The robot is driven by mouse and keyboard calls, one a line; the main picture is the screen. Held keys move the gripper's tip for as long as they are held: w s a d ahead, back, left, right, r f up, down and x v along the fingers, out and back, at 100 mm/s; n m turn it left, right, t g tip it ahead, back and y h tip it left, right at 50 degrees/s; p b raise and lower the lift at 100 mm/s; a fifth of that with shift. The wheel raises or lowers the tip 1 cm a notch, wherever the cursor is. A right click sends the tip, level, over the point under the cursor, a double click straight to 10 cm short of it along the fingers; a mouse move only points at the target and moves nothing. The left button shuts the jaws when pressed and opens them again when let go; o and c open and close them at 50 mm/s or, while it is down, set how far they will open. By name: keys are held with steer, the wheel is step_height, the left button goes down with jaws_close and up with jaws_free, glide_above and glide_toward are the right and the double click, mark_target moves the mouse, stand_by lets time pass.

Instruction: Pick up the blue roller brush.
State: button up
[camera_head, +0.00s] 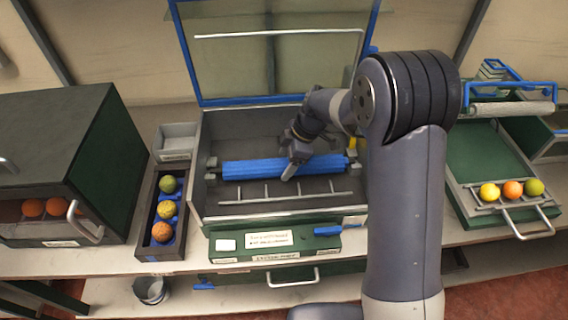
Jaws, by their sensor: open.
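The blue roller brush (248,169) lies horizontally across the inside of an open grey box (206,203). Its ends sit near small grey supports at the side walls. My gripper (290,172) reaches down from the right and is at the brush, a little right of its middle. It hides a short part of the brush. The jaws are open, and I cannot tell whether they straddle the brush or touch it. My arm hides the right edge of the box.
The glass lid (275,65) with a blue frame stands raised behind the box. Left are a tray of fruit (148,243) and a dark green cabinet (120,150). Right is a green tray (480,155) with several fruits. A metal rack (285,198) lies in front of the brush.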

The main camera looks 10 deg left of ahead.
steer(key=shift+f, duration=0.1)
steer(key=shift+a, duration=0.1)
steer(key=c, duration=1)
